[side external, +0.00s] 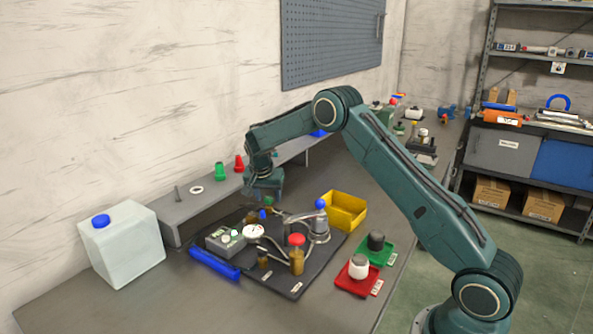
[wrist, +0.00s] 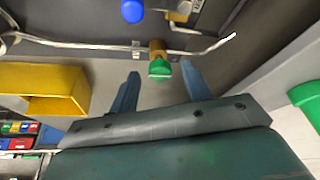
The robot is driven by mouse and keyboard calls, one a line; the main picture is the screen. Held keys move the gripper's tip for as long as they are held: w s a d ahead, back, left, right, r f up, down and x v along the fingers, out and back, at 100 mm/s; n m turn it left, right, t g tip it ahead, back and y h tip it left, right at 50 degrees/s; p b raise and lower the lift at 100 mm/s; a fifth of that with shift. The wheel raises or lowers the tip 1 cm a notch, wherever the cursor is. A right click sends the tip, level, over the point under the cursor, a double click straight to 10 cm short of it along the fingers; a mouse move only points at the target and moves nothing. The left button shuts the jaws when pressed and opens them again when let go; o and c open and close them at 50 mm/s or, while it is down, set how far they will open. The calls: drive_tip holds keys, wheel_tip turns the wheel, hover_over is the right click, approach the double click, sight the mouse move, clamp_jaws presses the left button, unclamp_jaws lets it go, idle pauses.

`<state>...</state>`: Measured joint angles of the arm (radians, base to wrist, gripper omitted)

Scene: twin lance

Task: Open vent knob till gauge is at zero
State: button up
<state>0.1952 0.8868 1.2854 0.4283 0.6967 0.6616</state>
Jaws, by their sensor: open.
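My gripper (side external: 265,198) is open above the far side of the black board. In the wrist view its two blue-grey fingers (wrist: 160,80) point toward a green knob (wrist: 159,69) on a brass fitting. The knob appears in line with the gap between the fingertips; I cannot tell whether it is between them in depth. The white round gauge (side external: 253,231) is on the board beside a grey box with buttons. Its needle is too small to read. A red knob (side external: 297,239) tops a brass valve nearer the camera. Which knob is the vent knob cannot be told.
Metal pipes cross the board (side external: 283,285). A blue-topped cylinder (side external: 320,221) and a yellow bin (side external: 345,211) stand to the right. A grey shelf (side external: 212,207) runs behind, and a jug (side external: 124,247) stands left.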

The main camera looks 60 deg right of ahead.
drive_tip(key=c, duration=1)
drive_tip(key=shift+n, duration=0.5)
drive_tip(key=n, duration=0.1)
drive_tip(key=n+t, duration=0.1)
drive_tip(key=n, duration=0.1)
drive_tip(key=shift+s+d+t+y, duration=0.1)
drive_tip(key=shift+s+t+y, duration=0.1)
drive_tip(key=shift+t+y, duration=0.1)
drive_tip(key=n, duration=0.2)
drive_tip(key=n+t+y, duration=0.1)
drive_tip(key=n, duration=0.1)
drive_tip(key=shift+s+d+n+y, duration=0.1)
drive_tip(key=shift+d+n+y, duration=0.05)
drive_tip(key=shift+n+y, duration=0.2)
drive_tip(key=n+y, duration=0.1)
drive_tip(key=n, duration=0.3)
drive_tip(key=shift+d+n+y, duration=0.2)
drive_tip(key=shift+n+y, duration=0.15)
drive_tip(key=n+y, duration=0.1)
drive_tip(key=n, duration=0.3)
drive_tip(key=shift+d+n+y, duration=0.1)
drive_tip(key=shift+n+y, duration=0.3)
